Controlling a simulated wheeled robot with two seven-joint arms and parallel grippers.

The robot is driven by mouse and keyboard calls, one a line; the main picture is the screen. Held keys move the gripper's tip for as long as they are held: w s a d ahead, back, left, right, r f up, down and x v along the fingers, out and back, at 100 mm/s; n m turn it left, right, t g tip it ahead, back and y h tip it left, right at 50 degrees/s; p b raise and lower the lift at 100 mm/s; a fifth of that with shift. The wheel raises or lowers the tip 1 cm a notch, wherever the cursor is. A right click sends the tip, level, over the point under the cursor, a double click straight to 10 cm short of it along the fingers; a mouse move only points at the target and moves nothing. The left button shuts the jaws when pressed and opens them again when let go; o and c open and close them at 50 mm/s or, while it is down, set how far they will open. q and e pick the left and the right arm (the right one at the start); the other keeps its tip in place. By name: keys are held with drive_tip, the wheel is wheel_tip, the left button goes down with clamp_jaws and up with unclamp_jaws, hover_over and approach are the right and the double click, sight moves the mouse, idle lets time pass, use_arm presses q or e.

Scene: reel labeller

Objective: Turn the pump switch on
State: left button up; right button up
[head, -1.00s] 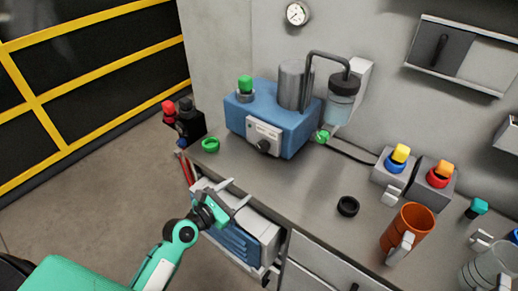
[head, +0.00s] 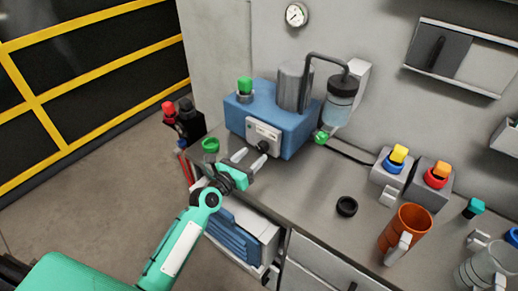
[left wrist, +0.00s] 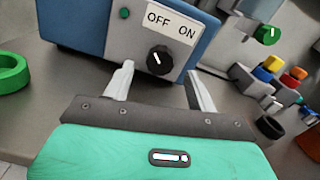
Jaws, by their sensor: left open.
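The blue pump (head: 275,126) stands on the bench against the wall. Its front plate carries a black rotary switch (head: 263,147), which also shows in the left wrist view (left wrist: 159,60). The labels OFF and ON are above the knob, and its white mark tilts up and left, toward OFF. A small green lamp (left wrist: 124,13) sits left of the labels. My left gripper (head: 252,155) is open and empty in front of the plate. In the left wrist view its fingers (left wrist: 160,82) are on either side of the knob's line, apart from it. My right gripper is not in view.
A green ring (head: 210,145) lies left of the pump, close to my left gripper. A glass jar (head: 341,101) with a bent pipe is at the pump's right. A black ring (head: 347,206) and an orange mug (head: 405,229) stand further right.

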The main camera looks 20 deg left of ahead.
sight(260, 149)
use_arm(q)
drive_tip(key=shift+x, duration=2.2)
drive_tip(key=c, duration=1)
